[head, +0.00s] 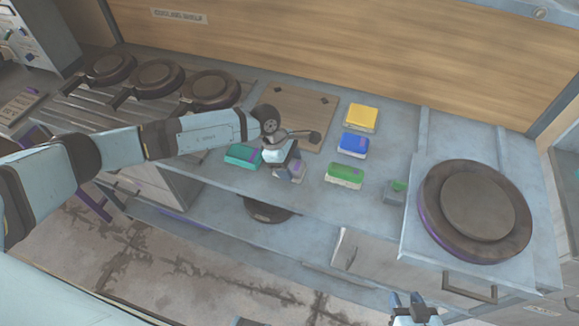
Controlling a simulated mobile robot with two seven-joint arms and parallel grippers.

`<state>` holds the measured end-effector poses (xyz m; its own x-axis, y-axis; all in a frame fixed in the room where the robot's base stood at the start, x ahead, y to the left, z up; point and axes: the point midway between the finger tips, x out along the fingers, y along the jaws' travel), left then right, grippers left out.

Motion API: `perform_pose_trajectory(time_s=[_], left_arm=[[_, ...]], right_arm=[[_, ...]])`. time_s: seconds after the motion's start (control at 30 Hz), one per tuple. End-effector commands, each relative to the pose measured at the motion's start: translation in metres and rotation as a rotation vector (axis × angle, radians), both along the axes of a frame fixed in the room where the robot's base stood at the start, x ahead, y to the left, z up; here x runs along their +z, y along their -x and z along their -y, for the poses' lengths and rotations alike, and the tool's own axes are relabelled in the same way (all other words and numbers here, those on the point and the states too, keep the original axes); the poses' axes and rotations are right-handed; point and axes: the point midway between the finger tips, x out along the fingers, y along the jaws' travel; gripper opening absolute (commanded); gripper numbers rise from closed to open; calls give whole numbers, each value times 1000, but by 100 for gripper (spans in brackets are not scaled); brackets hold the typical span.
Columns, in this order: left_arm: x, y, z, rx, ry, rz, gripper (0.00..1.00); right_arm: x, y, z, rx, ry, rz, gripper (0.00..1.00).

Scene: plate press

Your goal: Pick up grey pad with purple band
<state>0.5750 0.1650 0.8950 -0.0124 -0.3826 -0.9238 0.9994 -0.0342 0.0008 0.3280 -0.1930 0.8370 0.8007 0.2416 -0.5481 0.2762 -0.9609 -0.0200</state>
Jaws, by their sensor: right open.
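The grey pad with purple band (297,172) lies on the grey counter, left of the green pad and right of the teal pad. My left gripper (285,168) is right over it, fingers pointing down, and covers much of it. I cannot tell whether the fingers touch the pad or how far apart they are. My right gripper (415,308) is open at the bottom edge of the view, low and well away from the pad.
Close by are a teal pad (240,154), a green pad (345,174), a blue pad (354,144) and a yellow pad (362,116). A small grey block with green (394,194) and a round press (477,207) stand right. A brown board (300,103) lies behind.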

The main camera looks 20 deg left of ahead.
Motion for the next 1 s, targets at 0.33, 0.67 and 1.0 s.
perform_pose_trajectory(time_s=[0.33,0.67,1.0], left_arm=[[1,0,0,0,0,0,37],[27,-1,0,-1,1,3,37],[119,-1,0,-2,0,5,37]], right_arm=[[0,0,0,0,0,-1,43],[-5,0,0,0,1,-2,43],[-19,0,1,1,2,-3,43]])
